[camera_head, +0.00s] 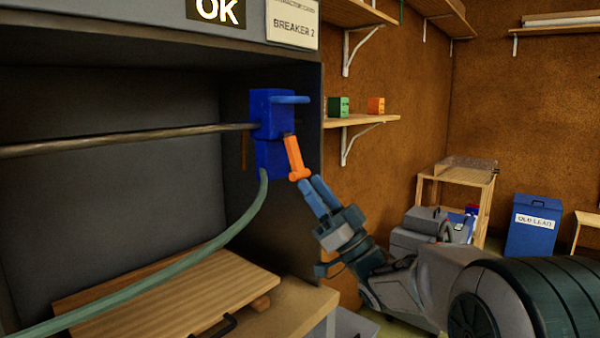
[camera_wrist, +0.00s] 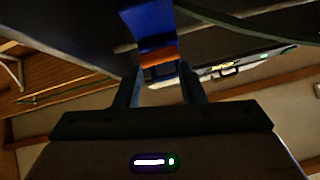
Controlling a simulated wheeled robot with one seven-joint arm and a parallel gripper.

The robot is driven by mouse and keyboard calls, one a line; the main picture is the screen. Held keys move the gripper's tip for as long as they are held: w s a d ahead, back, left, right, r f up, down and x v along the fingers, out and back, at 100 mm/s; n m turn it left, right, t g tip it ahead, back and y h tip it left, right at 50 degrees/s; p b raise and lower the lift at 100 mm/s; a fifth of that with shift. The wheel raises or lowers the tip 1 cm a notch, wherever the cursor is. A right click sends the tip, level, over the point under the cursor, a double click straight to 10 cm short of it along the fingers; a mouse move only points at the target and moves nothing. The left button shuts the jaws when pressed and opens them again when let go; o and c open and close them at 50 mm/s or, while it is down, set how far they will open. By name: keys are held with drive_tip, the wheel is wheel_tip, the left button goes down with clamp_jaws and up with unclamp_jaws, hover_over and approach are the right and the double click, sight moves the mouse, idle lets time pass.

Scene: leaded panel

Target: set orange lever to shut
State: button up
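The orange lever (camera_head: 294,157) slants down and slightly right from the lower part of a blue valve body (camera_head: 271,115), inside the cabinet's right side. A blue lever (camera_head: 290,99) on the upper part points level to the right. My gripper (camera_head: 309,185) is at the orange lever's lower end. In the wrist view the orange lever (camera_wrist: 158,58) shows across the gap between my fingertips (camera_wrist: 159,73). The fingers are apart, with a little room visible on each side of it. Whether a finger touches it I cannot tell.
A pipe (camera_head: 130,139) enters the valve body from the left, and a green hose (camera_head: 215,245) hangs from below it. The cabinet's right wall (camera_head: 312,130) stands close by. A slatted wooden board (camera_head: 165,300) lies below. A shelf (camera_head: 362,121) is behind.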

drive_tip(key=v, duration=0.5)
drive_tip(key=shift+s+d+f+b, duration=0.1)
drive_tip(key=shift+d+f+b, duration=0.1)
drive_tip(key=shift+b, duration=0.1)
drive_tip(key=w+d+m+t+h+p, duration=0.2)
drive_tip(key=w+m+t+h+p, duration=0.4)
drive_tip(key=h, duration=0.8)
drive_tip(key=s+d+f+m+g+h+p, duration=0.3)
drive_tip(key=s+d+f+m+g+h, duration=0.15)
drive_tip(key=g+h, duration=0.2)
drive_tip(key=s+f+g+h+p, duration=0.1)
drive_tip(key=s+f+g+p, duration=0.2)
drive_tip(key=s, duration=0.9)
drive_tip(key=s+d+f+g+h+p, duration=0.1)
drive_tip(key=s+f+g+p, duration=0.2)
drive_tip(key=s+g, duration=0.6)
drive_tip(key=s+f, duration=0.1)
drive_tip(key=s, duration=0.2)
drive_tip(key=shift+p, duration=0.35)
